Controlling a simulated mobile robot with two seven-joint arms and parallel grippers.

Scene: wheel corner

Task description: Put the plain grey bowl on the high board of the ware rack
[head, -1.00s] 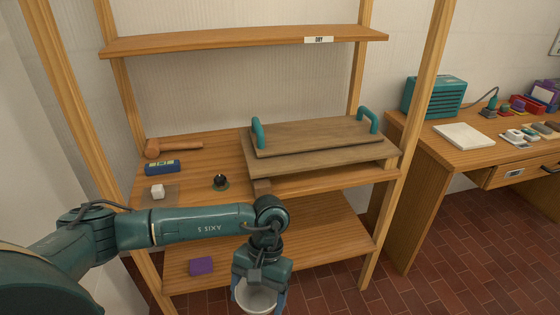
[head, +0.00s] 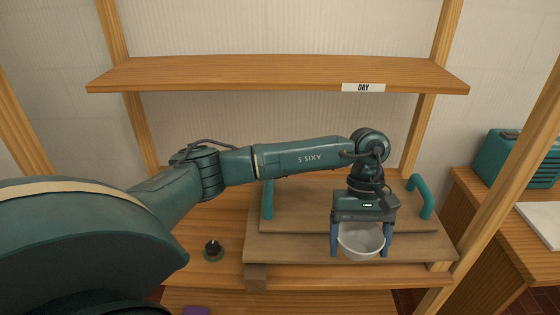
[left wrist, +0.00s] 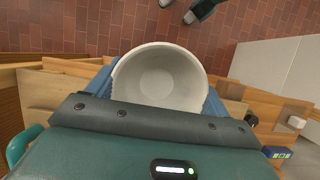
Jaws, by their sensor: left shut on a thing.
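The plain grey bowl (head: 361,241) is held upright in my left gripper (head: 362,250), whose blue fingers stand on either side of it. In the head view they are in front of the middle shelf, below the high board. In the left wrist view the bowl (left wrist: 160,78) shows its empty inside between the fingers. The high board (head: 260,73) of the ware rack carries a "DRY" label (head: 363,87) on its front edge and is bare. My right gripper is not in view.
A wooden board (head: 290,248) with teal handles (head: 419,197) lies on the middle shelf behind the bowl. A small dark round object (head: 212,249) sits to its left. A rack post (head: 508,190) rises at right, with a teal box (head: 515,158) on the bench beyond.

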